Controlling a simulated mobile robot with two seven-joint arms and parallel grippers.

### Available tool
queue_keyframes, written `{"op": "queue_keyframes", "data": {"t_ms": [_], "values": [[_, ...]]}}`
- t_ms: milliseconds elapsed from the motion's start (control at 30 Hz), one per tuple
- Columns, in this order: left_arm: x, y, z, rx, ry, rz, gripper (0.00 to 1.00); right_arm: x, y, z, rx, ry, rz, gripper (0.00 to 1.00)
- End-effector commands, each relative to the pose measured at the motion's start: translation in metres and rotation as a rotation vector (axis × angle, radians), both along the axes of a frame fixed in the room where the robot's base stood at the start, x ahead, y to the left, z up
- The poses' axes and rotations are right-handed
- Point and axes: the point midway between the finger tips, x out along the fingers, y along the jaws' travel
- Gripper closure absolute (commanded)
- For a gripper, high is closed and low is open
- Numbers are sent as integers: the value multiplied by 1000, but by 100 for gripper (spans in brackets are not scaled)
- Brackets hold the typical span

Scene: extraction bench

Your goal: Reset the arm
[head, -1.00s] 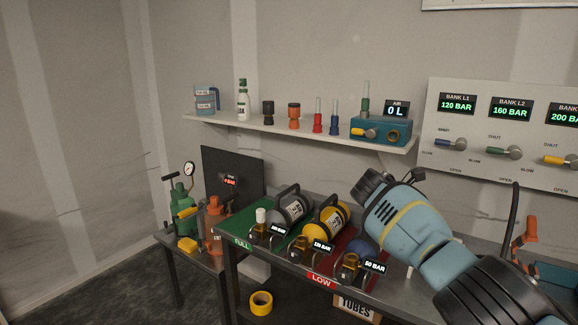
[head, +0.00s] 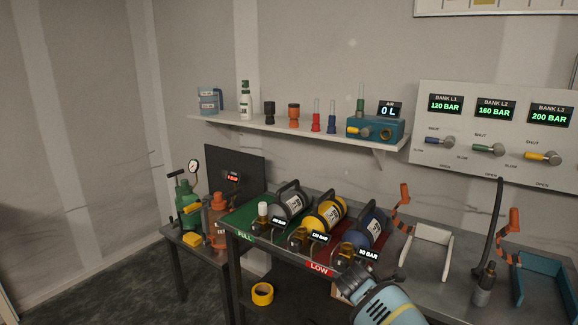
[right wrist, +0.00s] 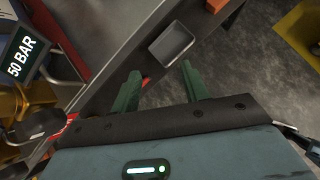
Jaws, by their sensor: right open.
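My right arm (head: 385,303) shows at the bottom of the head view, in front of the bench's front edge. In the right wrist view my right gripper (right wrist: 161,88) has its two green fingers wide apart with nothing between them. It is beside the bench edge, with the 50 BAR display (right wrist: 22,50) to its left. The gripper's fingers cannot be made out in the head view. My left gripper is in neither view.
Grey, yellow and blue cylinders (head: 293,203) (head: 325,213) (head: 367,229) lie on the bench's coloured mats. A white cradle (head: 433,236) and a dark hose (head: 488,235) stand to their right. A grey tray (right wrist: 172,44) is beyond the fingers. Yellow tape (head: 262,293) lies below.

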Motion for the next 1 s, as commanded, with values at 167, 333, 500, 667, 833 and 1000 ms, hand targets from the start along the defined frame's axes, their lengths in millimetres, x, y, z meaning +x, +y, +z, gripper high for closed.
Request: {"op": "queue_keyframes", "data": {"t_ms": [167,333,500,667,833,1000], "values": [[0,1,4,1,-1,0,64,-46,33,-81,218,-77,-57,55],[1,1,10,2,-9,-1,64,-99,58,-139,429,-148,-159,55],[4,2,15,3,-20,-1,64,-158,77,-180,634,-211,-298,55],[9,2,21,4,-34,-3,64,-218,87,-205,813,-269,-456,55],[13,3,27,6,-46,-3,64,-282,89,-216,986,-332,-642,55],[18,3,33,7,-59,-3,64,-344,84,-212,1142,-399,-838,55]]}}
